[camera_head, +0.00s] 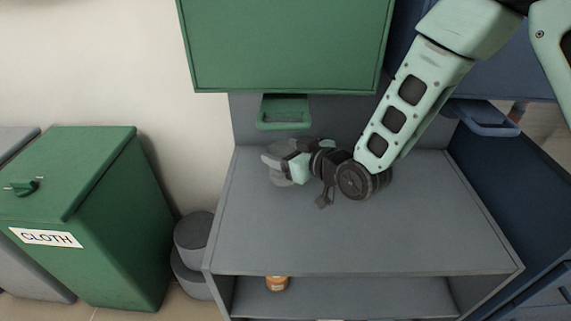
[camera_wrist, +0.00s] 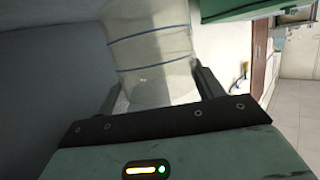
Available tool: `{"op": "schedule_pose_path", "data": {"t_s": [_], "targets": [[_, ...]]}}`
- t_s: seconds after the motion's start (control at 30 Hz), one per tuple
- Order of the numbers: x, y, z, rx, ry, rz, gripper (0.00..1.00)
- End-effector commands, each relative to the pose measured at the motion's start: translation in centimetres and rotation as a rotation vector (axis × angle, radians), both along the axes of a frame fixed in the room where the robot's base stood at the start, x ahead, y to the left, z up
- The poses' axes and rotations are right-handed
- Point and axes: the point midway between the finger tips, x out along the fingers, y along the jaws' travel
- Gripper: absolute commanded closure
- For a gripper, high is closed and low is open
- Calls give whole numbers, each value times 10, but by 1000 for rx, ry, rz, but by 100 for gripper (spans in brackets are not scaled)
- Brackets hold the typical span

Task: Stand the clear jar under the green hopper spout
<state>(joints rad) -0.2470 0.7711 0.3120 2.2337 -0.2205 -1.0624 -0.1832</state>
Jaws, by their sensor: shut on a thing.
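The clear jar (camera_wrist: 150,55) is see-through with thin blue bands and fills the space between the fingers in the wrist view. My gripper (camera_wrist: 155,95) is shut on it. In the head view my gripper (camera_head: 272,166) is low over the grey shelf top, and the jar (camera_head: 283,179) shows only in part behind the fingers. The green hopper (camera_head: 285,45) hangs above, with its green spout (camera_head: 284,112) at the bottom. The jar appears below the spout in the head view. I cannot tell whether the jar's base touches the shelf.
The grey shelf top (camera_head: 350,240) is clear in front and to the right. A blue spout (camera_head: 485,118) is at the right behind my arm. An orange jar (camera_head: 276,283) stands on the lower shelf. A green CLOTH bin (camera_head: 90,215) and grey round containers (camera_head: 194,240) stand at the left.

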Motion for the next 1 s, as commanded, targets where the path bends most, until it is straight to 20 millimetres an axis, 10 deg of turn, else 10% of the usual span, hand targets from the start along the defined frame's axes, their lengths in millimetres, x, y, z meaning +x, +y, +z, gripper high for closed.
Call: {"op": "schedule_pose_path", "data": {"t_s": [0.23,0.67,0.7,0.77,1.0], "targets": [[1,0,-35,-2,1,-1,59],[4,0,-42,0,0,0,59],[4,0,-41,0,0,0,28],[4,0,-40,0,0,0,12],[4,0,-40,0,0,0,12]]}}
